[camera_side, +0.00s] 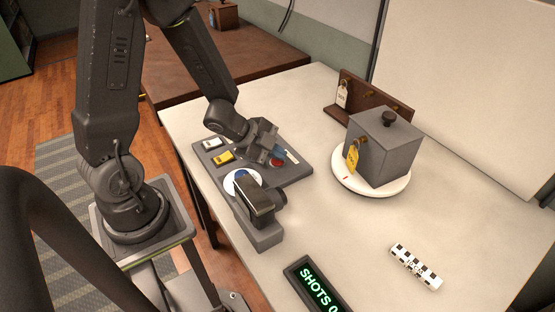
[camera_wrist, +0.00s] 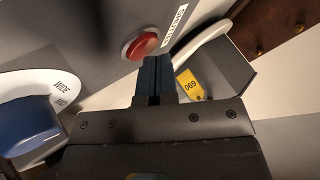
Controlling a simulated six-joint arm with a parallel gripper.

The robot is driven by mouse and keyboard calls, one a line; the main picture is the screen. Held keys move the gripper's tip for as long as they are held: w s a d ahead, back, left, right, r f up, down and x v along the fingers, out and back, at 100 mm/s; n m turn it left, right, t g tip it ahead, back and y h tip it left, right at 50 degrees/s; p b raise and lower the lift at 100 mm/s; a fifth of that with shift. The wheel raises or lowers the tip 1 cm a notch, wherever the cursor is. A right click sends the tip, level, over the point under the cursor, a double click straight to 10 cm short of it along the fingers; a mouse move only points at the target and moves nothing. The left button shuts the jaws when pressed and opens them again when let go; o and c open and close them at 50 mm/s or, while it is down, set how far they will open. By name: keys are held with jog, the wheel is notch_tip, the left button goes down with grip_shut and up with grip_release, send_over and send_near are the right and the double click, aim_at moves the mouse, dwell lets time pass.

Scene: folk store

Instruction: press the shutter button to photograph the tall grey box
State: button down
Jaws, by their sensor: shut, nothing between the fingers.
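The tall grey box (camera_side: 390,150), with a dark knob on top and a yellow tag (camera_side: 352,157), stands on a white round turntable (camera_side: 343,183). The red shutter button (camera_side: 277,161) is on the grey control panel (camera_side: 297,172). It also shows in the wrist view (camera_wrist: 140,45) beside a white label, just beyond my fingertips. My gripper (camera_side: 272,151) is shut and empty, low over the panel close to the button. In the wrist view its fingertips (camera_wrist: 155,62) lie just below and right of the button in the picture; I cannot tell whether they touch it.
A white button (camera_side: 212,143), a yellow button (camera_side: 222,157) and a blue dial (camera_side: 233,184) sit on the panel. The black camera (camera_side: 258,201) stands at its front. A display (camera_side: 318,285) reads SHOTS 0. A checkered bar (camera_side: 416,266) and a brown rack (camera_side: 398,103) are on the table.

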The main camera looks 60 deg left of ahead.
aim_at(277, 162)
jog(key=shift+f, duration=0.25)
dwell(0.4)
jog(key=shift+r, duration=0.9)
jog(key=shift+r, duration=2.5)
